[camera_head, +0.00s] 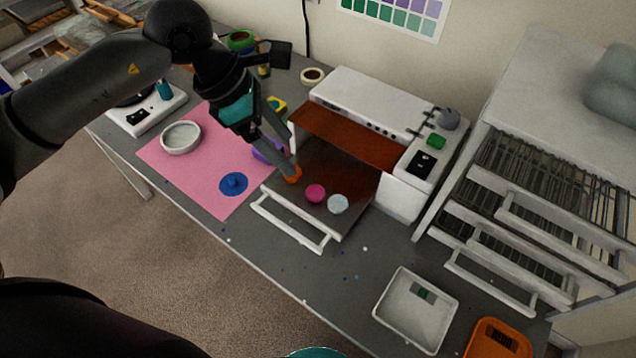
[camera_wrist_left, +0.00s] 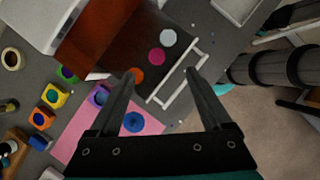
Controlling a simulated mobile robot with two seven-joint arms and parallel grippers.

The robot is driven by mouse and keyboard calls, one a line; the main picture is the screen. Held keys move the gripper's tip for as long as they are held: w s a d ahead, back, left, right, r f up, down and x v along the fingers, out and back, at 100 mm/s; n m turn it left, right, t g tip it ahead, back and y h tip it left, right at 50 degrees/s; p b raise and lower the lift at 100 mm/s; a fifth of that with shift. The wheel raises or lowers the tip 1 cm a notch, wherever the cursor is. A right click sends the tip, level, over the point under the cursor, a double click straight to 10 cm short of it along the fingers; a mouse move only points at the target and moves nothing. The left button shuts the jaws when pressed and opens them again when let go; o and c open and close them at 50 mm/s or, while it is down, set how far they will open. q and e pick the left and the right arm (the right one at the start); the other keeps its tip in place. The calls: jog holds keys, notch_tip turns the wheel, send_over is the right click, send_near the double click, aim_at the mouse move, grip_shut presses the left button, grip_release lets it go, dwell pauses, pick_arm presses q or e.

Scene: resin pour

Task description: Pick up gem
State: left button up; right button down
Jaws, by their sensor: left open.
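An orange gem (camera_head: 292,174), a pink gem (camera_head: 315,193) and a whitish gem (camera_head: 338,204) lie in a row on the dark lowered oven door. I cannot tell which one the task means. My left gripper (camera_head: 289,158) is open and empty, pointing down above the door, with its fingertips closest to the orange gem. In the left wrist view, the orange gem (camera_wrist_left: 137,74) shows just beside the tip of the left-hand finger. The pink gem (camera_wrist_left: 157,57) and the whitish gem (camera_wrist_left: 168,37) lie beyond the fingertips. My right gripper does not show.
The white oven (camera_head: 370,105) stands behind the door, whose handle (camera_head: 290,224) faces the table's front. A pink mat (camera_head: 202,178) holds a white bowl (camera_head: 181,137), a blue item (camera_head: 233,184) and a purple mould (camera_head: 266,151). A white tray (camera_head: 393,322) stands at front right.

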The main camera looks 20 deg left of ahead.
pick_arm(q)
send_near(315, 192)
jog(key=shift+w+d+f+y, duration=0.15)
jog(key=shift+d+f, duration=0.2)
jog(key=shift+f, duration=0.15)
jog(key=shift+w+d+f+y, duration=0.1)
jog(key=shift+d+f+y, duration=0.05)
jog(key=shift+d+f, duration=0.3)
jog(key=shift+p+x, duration=0.55)
jog(key=shift+x, duration=2.5)
jog(key=shift+a, duration=0.1)
grip_shut()
